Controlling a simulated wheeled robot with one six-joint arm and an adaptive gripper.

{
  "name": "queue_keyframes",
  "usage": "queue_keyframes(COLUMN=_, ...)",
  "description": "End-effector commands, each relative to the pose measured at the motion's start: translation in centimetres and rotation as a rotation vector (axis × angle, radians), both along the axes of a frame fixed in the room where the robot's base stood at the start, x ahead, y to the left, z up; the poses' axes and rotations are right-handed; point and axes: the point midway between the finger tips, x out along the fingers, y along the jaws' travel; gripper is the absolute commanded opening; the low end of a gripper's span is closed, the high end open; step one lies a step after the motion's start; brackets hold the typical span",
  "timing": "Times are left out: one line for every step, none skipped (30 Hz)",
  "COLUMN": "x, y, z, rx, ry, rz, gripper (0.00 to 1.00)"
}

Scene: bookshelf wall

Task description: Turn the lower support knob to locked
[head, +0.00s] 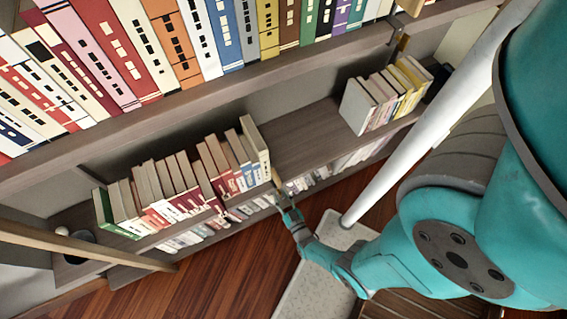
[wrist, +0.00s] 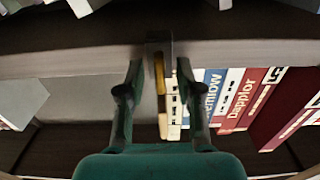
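In the wrist view a grey metal bracket (wrist: 158,47) sits on the front edge of a shelf, with a narrow brass-yellow piece (wrist: 160,72) below it. This looks like the lower support knob, but its locked or unlocked position cannot be told. My gripper (wrist: 157,85) is open, one finger on each side of the brass piece; contact with it is not visible. In the head view my gripper (head: 287,208) is at the lower shelf's front edge, just below a small tan and brass piece (head: 277,180).
Books (wrist: 228,95) stand close to the right finger in the wrist view. In the head view a row of books (head: 190,175) fills the lower shelf's left part. A similar bracket (head: 397,40) hangs at the upper shelf. A white pole (head: 430,120) stands right of my gripper.

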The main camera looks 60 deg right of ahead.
Motion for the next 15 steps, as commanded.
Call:
queue_keyframes(x=-0.3, y=0.2, z=0.0, rx=0.001, ry=0.001, rz=0.001, gripper=0.35)
queue_keyframes(x=-0.5, y=0.3, z=0.0, rx=0.001, ry=0.001, rz=0.001, gripper=0.35)
queue_keyframes(x=-0.8, y=0.6, z=-0.1, rx=0.0, ry=0.001, rz=0.003, gripper=0.35)
queue_keyframes(x=-1.0, y=0.8, z=-0.1, rx=0.0, ry=0.001, rz=0.004, gripper=0.35)
queue_keyframes(x=-1.4, y=1.0, z=-0.1, rx=0.001, ry=0.002, rz=0.004, gripper=0.35)
queue_keyframes(x=-1.9, y=1.4, z=-0.1, rx=0.001, ry=0.002, rz=0.004, gripper=0.35)
queue_keyframes(x=-2.3, y=1.6, z=-0.1, rx=0.002, ry=0.002, rz=0.005, gripper=0.35)
queue_keyframes(x=-2.4, y=1.7, z=0.0, rx=0.002, ry=0.001, rz=0.005, gripper=0.35)
queue_keyframes(x=-2.7, y=2.0, z=-0.1, rx=0.001, ry=0.002, rz=0.006, gripper=0.35)
queue_keyframes(x=-3.0, y=2.2, z=-0.1, rx=0.001, ry=0.002, rz=0.006, gripper=0.35)
queue_keyframes(x=-3.3, y=2.4, z=-0.1, rx=0.001, ry=0.002, rz=0.006, gripper=0.35)
queue_keyframes(x=-3.6, y=2.6, z=0.0, rx=0.001, ry=0.001, rz=0.006, gripper=0.35)
queue_keyframes(x=-3.8, y=2.8, z=0.0, rx=0.001, ry=0.001, rz=0.006, gripper=0.35)
queue_keyframes(x=-4.1, y=2.9, z=0.0, rx=0.001, ry=0.002, rz=0.005, gripper=0.35)
queue_keyframes(x=-4.2, y=3.0, z=0.0, rx=0.001, ry=0.001, rz=0.006, gripper=0.35)
